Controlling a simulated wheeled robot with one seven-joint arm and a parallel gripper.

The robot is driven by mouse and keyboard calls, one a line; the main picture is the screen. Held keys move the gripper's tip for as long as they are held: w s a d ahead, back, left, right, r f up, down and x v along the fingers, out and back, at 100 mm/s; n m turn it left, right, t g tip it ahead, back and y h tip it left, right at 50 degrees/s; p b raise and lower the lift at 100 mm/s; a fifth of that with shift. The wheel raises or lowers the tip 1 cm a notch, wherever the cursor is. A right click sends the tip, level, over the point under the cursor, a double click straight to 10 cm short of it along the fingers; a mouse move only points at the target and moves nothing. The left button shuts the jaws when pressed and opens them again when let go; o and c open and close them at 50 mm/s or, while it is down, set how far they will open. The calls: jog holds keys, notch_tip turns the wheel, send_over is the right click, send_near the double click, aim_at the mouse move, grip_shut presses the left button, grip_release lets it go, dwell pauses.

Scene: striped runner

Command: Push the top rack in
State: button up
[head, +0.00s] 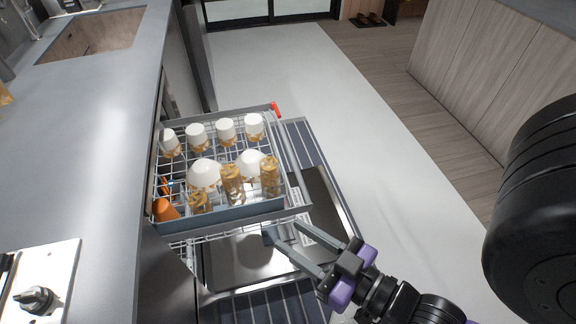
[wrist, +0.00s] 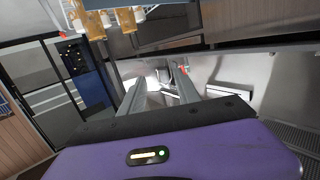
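The dishwasher's top rack (head: 232,214) is pulled out from under the counter in the head view. It holds white cups (head: 196,133), white bowls (head: 205,174), amber glasses (head: 232,180) and an orange item (head: 165,209). The open dishwasher door (head: 335,203) lies flat below it. My gripper (head: 283,243) is open and empty, in front of and lower than the rack's front edge, over the door. In the wrist view the two fingers (wrist: 160,92) are apart with nothing between them. Rack edge and glasses show at the top of the wrist view (wrist: 95,5).
A grey counter (head: 95,130) with a sink (head: 90,35) and a stove knob (head: 35,299) runs along the left. A striped runner (head: 262,305) lies under the door. Pale floor (head: 370,130) is clear to the right, with a wooden island (head: 480,70) beyond.

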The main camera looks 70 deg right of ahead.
jog(key=w+d+f+m+g+h+b, duration=0.35)
jog(key=d+f+m, duration=0.25)
jog(key=d+f, duration=0.45)
jog(key=w+d+f+m+g+h+b, duration=0.25)
jog(key=d+f+m+b, duration=0.35)
jog(key=d, duration=0.8)
jog(key=s+d+f+m+t+y+b, duration=0.1)
jog(key=d+f+m+b, duration=0.15)
jog(key=d, duration=0.65)
jog(key=d+f+m+t+y+b, duration=0.15)
jog(key=d+f, duration=0.25)
jog(key=d, duration=0.5)
jog(key=n+t+y, duration=0.2)
jog(key=t+y, duration=0.2)
jog(key=y, duration=0.2)
send_near(293, 157)
jog(key=w+f, duration=0.1)
jog(key=w, duration=0.2)
jog(key=shift+m, duration=0.3)
jog(key=shift+w+d+f, duration=0.2)
jog(key=shift+w, duration=0.95)
jog(key=shift+w+d+f, duration=0.15)
jog(key=shift+w, duration=1.05)
jog(key=shift+w+d+f, duration=0.2)
jog(key=shift+w, duration=0.95)
grip_shut()
